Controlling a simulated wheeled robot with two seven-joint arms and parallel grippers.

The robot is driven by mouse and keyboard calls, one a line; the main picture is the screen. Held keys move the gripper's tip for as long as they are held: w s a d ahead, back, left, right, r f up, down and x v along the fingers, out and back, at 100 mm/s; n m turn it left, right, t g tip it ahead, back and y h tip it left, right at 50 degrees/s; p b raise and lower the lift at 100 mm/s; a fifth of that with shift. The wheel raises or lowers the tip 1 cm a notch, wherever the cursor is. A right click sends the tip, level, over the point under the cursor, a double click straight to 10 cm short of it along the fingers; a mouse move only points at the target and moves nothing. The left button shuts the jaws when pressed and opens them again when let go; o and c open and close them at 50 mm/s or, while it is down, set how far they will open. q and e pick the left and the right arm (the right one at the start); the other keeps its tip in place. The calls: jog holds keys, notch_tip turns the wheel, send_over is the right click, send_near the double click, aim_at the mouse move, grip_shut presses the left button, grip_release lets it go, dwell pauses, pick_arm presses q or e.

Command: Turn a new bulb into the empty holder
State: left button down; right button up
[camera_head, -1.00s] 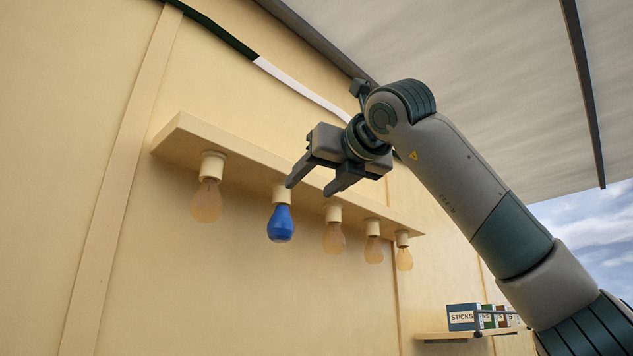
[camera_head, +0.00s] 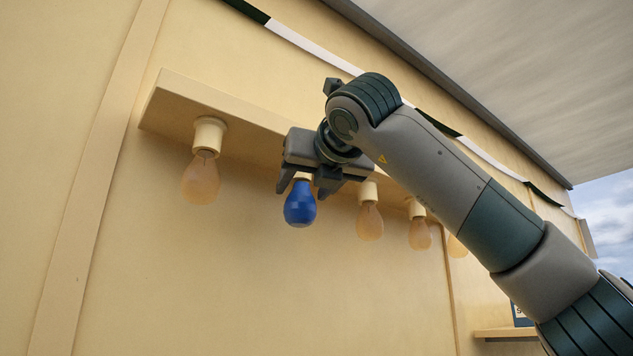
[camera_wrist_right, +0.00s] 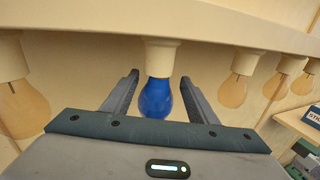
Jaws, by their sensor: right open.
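A blue bulb (camera_head: 300,205) hangs from a cream holder under the wall ledge, second from the left. It also shows in the right wrist view (camera_wrist_right: 156,98), with its cream holder (camera_wrist_right: 161,57) above it. My right gripper (camera_head: 302,190) is open in front of that holder and bulb in the head view. In the right wrist view its two fingers (camera_wrist_right: 157,92) stand on either side of the blue bulb, and I see no clear contact. Every holder that I can see has a bulb in it. My left gripper is not in view.
The cream ledge (camera_head: 170,105) carries several amber bulbs, one (camera_head: 201,178) left of the blue one and others (camera_head: 370,220) to its right. A shelf (camera_head: 505,332) with boxes is at lower right. The wall below the bulbs is bare.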

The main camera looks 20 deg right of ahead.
jog(key=shift+w, duration=1)
jog(key=shift+s+a, duration=0.2)
jog(key=shift+c, duration=0.3)
jog(key=c, duration=0.8)
jog(key=shift+w, duration=0.1)
jog(key=n+y, duration=0.1)
jog(key=y, duration=0.1)
jog(key=shift+d+n+y, duration=0.15)
jog(key=shift+n+y, duration=0.25)
pick_arm(q)
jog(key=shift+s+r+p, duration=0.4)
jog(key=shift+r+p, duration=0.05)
jog(key=shift+p, duration=0.25)
pick_arm(e)
jog(key=shift+n+g+y, duration=0.9)
jog(key=shift+n+y, duration=0.5)
jog(key=shift+y, duration=0.6)
